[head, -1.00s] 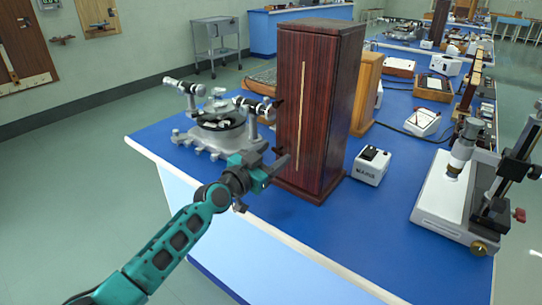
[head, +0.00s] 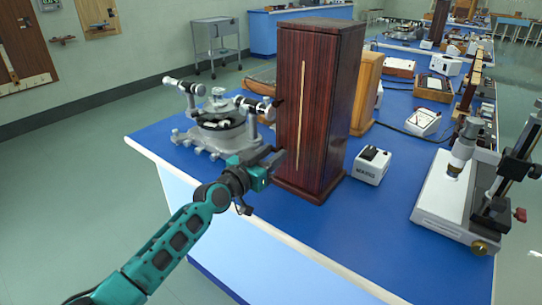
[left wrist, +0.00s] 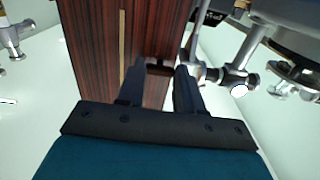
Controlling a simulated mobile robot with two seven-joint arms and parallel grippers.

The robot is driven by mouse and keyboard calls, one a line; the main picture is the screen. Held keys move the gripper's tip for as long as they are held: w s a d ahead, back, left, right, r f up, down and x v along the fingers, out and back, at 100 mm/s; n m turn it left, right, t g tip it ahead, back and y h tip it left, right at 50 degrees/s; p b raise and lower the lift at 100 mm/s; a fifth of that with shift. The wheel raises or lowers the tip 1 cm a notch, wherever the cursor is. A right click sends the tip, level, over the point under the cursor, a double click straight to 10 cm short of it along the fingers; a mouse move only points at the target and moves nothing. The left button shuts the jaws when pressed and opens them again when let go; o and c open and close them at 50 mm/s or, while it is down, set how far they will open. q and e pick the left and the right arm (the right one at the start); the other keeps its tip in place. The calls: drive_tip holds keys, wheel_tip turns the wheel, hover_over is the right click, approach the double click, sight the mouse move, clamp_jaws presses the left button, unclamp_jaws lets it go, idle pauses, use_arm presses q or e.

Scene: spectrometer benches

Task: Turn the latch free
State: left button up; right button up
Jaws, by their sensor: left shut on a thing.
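A tall dark red wooden cabinet (head: 318,110) with a pale vertical strip on its front stands near the front edge of the blue bench. My left gripper (head: 272,157) is at the cabinet's lower left side in the head view. In the left wrist view its two dark fingers (left wrist: 160,72) point at the wood, with a small dark piece, apparently the latch (left wrist: 158,69), between their tips. The gripper is shut on this piece. The latch is too small and hidden to make out in the head view. My right gripper is out of view.
A grey spectrometer (head: 215,125) stands close to the left of the gripper, and also shows in the left wrist view (left wrist: 235,77). A small white box (head: 371,168) and a microscope stand (head: 445,205) are to the right. The bench's front strip is clear.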

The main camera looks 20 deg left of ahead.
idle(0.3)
use_arm(q)
drive_tip(key=o, duration=1.1)
drive_tip(key=shift+c, duration=0.2)
drive_tip(key=shift+s, duration=0.1)
drive_tip(key=p+v, duration=0.1)
drive_tip(key=v, duration=1.1)
drive_tip(key=shift+s, duration=0.35)
drive_tip(key=shift+a, duration=0.15)
drive_tip(key=s+d+f+g+y+p, duration=0.1)
drive_tip(key=s+d+f+g+y, duration=0.1)
drive_tip(key=s+f, duration=0.7)
drive_tip(key=s+d+f+n+g+y+p, duration=0.1)
drive_tip(key=s+d+f+g+y, duration=0.1)
drive_tip(key=s+f, duration=0.8)
drive_tip(key=shift+s+d+f+g, duration=0.2)
drive_tip(key=shift+s+d+g, duration=0.3)
drive_tip(key=shift+d+g, duration=0.45)
